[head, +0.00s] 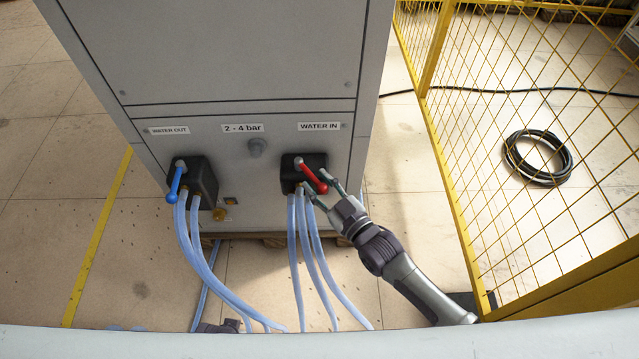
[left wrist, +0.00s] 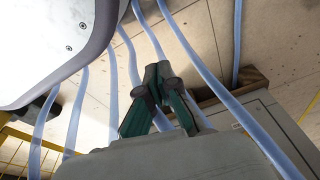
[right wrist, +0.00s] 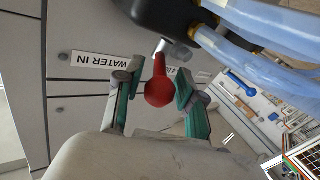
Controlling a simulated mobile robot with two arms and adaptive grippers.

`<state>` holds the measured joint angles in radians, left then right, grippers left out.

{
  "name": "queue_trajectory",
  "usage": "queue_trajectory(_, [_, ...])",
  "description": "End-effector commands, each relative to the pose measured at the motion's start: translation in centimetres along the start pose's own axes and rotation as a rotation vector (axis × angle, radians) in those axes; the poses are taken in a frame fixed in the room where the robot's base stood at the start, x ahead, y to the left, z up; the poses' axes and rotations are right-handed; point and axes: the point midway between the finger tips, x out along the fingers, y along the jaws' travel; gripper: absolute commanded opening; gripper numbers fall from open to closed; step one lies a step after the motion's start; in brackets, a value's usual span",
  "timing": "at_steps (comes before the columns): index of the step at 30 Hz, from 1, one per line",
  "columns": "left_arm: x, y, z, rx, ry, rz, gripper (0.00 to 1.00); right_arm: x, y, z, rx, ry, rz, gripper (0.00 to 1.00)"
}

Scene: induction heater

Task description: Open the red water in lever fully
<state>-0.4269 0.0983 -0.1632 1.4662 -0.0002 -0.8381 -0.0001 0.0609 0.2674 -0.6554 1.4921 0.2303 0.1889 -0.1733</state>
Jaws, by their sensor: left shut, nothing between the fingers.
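The red water in lever (head: 312,177) sits on the dark valve block (head: 291,181) under the "WATER IN" label. It slants down to the right from its pivot. My right gripper (head: 316,183) is at the lever, coming from the lower right. In the right wrist view the lever's red rounded end (right wrist: 158,90) lies between the two spread fingers of my right gripper (right wrist: 157,76), with gaps on both sides. My left gripper (left wrist: 160,72) is shut and empty, close to blue hoses in the left wrist view.
A blue lever (head: 175,183) hangs down at the "WATER OUT" valve on the left. Blue hoses (head: 317,255) run down from both valves. A yellow mesh fence (head: 470,215) stands right of my right arm. A black hose coil (head: 538,157) lies behind the fence.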

Motion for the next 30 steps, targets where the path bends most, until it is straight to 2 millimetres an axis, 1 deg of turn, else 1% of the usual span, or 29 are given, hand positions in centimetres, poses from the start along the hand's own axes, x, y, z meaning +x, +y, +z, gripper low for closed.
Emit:
queue_trajectory(1, [0.0, 0.0, 0.0, 0.000, 0.000, 0.000, 0.00, 0.0, 0.0, 0.0, 0.000, 0.000, 0.000, 0.27])
queue_trajectory(6, [0.0, 0.0, 0.0, 0.000, 0.001, -0.001, 0.00, 0.0, 0.0, 0.0, 0.000, 0.000, 0.000, 0.00])
queue_trajectory(17, [-0.1, 0.0, -0.1, 0.000, 0.004, 0.000, 0.00, 0.0, -0.1, -0.1, 0.002, -0.001, 0.008, 0.00])
queue_trajectory(18, [-0.1, 0.0, 0.1, 0.000, 0.004, 0.000, 0.00, 0.0, -0.2, -0.1, 0.003, -0.001, 0.016, 0.00])
queue_trajectory(21, [1.0, 0.2, 1.6, 0.003, -0.017, 0.003, 0.00, 0.1, -0.4, -0.3, 0.004, -0.003, 0.040, 0.00])
queue_trajectory(30, [2.6, 0.2, 3.8, 0.006, -0.029, 0.004, 0.00, 0.3, -1.2, -0.5, 0.006, -0.018, 0.113, 0.00])
